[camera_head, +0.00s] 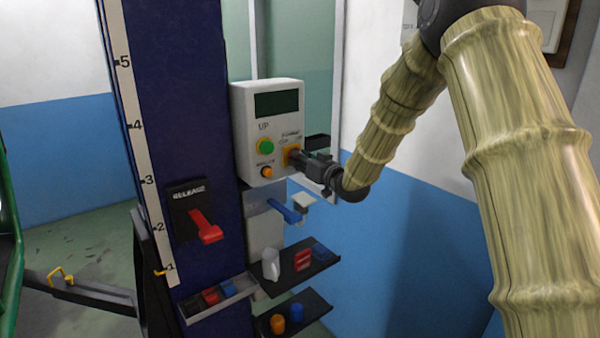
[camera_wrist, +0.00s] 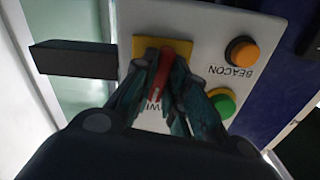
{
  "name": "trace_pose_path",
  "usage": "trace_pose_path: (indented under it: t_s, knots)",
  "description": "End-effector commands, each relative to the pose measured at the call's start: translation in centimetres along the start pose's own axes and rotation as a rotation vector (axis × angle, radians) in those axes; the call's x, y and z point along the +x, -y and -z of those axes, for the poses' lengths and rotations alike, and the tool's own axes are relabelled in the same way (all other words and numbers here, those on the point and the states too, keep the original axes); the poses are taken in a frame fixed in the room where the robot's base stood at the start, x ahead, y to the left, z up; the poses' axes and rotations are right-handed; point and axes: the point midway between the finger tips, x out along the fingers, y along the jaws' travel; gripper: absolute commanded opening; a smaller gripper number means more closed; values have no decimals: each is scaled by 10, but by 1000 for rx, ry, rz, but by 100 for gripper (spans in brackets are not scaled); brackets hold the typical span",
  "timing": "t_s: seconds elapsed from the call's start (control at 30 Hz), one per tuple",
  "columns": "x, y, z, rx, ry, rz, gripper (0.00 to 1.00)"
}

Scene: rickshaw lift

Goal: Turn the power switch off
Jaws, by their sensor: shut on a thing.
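The power switch shows in the wrist view as a red handle (camera_wrist: 164,66) on a yellow plate (camera_wrist: 148,46). The plate is on the face of a white control box (camera_head: 267,96). My gripper (camera_wrist: 163,82) has a finger on each side of the red handle and is shut on it. In the head view my gripper (camera_head: 299,157) reaches the box from the right, and its fingertips cover most of the switch. Only part of the yellow plate (camera_head: 291,149) shows there. Part of the lettering by the switch is hidden by the fingers.
A green UP button (camera_head: 265,146) and an orange BEACON button (camera_head: 266,172) are close to the switch. A black block (camera_wrist: 75,60) sticks out from the box's side. A red release lever (camera_head: 206,228) is on the blue column (camera_head: 180,100). Small shelves (camera_head: 318,266) are below.

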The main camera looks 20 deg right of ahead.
Motion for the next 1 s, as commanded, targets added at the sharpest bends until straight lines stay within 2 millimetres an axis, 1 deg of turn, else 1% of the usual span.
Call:
trace_pose_path:
  t_s: [0.03, 0.6, 0.8, 1.0]
  knots:
    - [0, -1, -6, -45, -2, 1, 0]
    - [0, 0, -5, -577, -2, 0, 0]
    - [0, 0, -4, -724, -1, 0, 0]
    - [0, 0, -2, -826, -1, 0, 0]
